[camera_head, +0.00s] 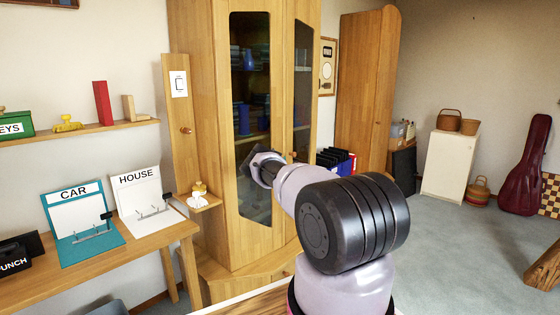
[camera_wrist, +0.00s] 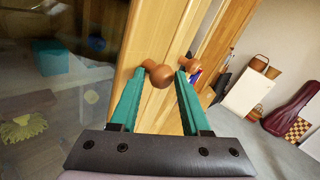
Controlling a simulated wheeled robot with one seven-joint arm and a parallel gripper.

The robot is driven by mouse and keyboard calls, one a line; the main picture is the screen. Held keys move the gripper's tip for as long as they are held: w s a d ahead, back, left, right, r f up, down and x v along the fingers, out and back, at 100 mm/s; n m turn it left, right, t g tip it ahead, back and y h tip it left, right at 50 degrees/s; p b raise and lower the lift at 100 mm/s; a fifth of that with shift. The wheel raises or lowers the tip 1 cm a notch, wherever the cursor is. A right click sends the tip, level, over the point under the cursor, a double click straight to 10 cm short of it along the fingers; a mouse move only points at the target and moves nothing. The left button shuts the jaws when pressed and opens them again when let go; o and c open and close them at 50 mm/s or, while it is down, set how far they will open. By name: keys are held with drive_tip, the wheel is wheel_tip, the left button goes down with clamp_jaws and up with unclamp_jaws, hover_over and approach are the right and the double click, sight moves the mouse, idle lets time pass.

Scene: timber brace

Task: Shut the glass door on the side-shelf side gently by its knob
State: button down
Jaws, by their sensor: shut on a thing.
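The wooden cabinet's left glass door (camera_head: 250,100), on the side-shelf side, stands in the middle of the head view. In the wrist view its dark glass (camera_wrist: 60,90) fills the left, with the wooden stile beside it. My gripper (camera_wrist: 158,74) has its two teal fingers around the round brown knob (camera_wrist: 161,77) on this stile, shut on it. In the head view my gripper (camera_head: 255,165) is in front of the door's right part, and the held knob is hidden. Whether the door stands slightly ajar is hard to tell.
The right glass door (camera_head: 302,90) has its own knob (camera_wrist: 258,64), close right of my fingers. The small side shelf (camera_head: 203,203) holds a small yellow and white object. A desk (camera_head: 130,262) with CAR and HOUSE boards stands at left. Open carpet (camera_head: 455,245) lies at right.

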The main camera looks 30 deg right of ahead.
drive_tip(key=shift+w+d+r, duration=0.1)
drive_tip(key=shift+w+r, duration=0.1)
drive_tip(key=shift+r, duration=0.4)
drive_tip(key=shift+w+d+r, duration=0.1)
drive_tip(key=shift+w+r, duration=0.05)
drive_tip(key=shift+r, duration=0.4)
drive_tip(key=c, duration=0.8)
unclamp_jaws()
drive_tip(key=shift+o, duration=0.2)
drive_tip(key=shift+a, duration=0.1)
drive_tip(key=shift+s+d+f, duration=0.2)
drive_tip(key=shift+f, duration=0.05)
drive_tip(key=f+v, duration=0.1)
drive_tip(key=v, duration=1)
drive_tip(key=shift+a+f, duration=0.25)
drive_tip(key=shift+f, duration=0.1)
